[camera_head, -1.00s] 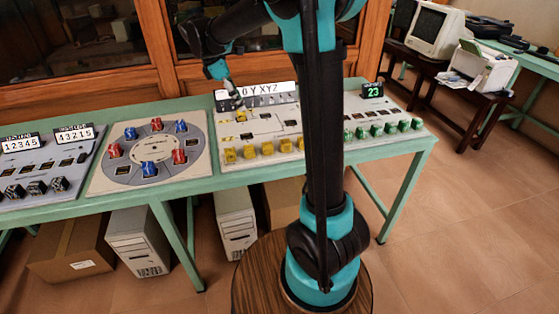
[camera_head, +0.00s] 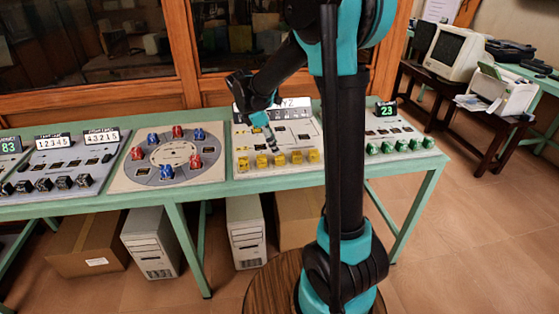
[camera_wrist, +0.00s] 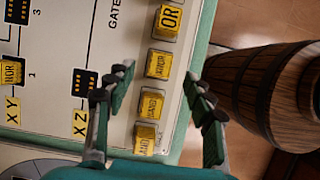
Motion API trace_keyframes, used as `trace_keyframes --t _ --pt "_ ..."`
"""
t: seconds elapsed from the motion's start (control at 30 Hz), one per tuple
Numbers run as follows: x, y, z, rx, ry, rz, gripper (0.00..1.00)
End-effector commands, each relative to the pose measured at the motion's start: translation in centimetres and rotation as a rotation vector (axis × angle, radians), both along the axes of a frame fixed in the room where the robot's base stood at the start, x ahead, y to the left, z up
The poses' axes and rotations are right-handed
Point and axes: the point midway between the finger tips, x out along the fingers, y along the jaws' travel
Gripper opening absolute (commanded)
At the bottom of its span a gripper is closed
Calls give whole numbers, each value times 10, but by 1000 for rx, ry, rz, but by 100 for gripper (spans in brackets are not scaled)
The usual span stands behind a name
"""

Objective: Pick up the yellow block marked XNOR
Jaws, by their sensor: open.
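A row of yellow blocks stands along the front of the logic panel (camera_head: 315,130). In the wrist view, the yellow block that appears to read XNOR (camera_wrist: 158,64) sits between the OR block (camera_wrist: 170,20) and the NAND block (camera_wrist: 151,103); its small print is blurred. It seems to be the middle block of the row in the head view (camera_head: 279,160). My gripper (camera_wrist: 164,85) is open and empty, pointing down above the row. The XNOR and NAND blocks show between its fingers, with no visible contact. The AND block (camera_wrist: 146,138) is partly hidden at the gripper's base.
Another yellow block ending in NOR (camera_wrist: 12,72) sits in a panel slot, cut off by the frame. Green blocks (camera_head: 388,147) stand to the right. A dial panel (camera_head: 125,180) with red and blue pieces lies left. The green table's (camera_head: 225,188) front edge is close to the row.

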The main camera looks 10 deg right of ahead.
Motion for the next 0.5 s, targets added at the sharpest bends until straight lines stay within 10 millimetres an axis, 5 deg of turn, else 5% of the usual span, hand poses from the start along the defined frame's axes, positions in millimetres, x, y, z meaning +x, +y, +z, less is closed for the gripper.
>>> trace_keyframes --t 0.5 --pt "-1 -19 -50 0 0 -1 53"
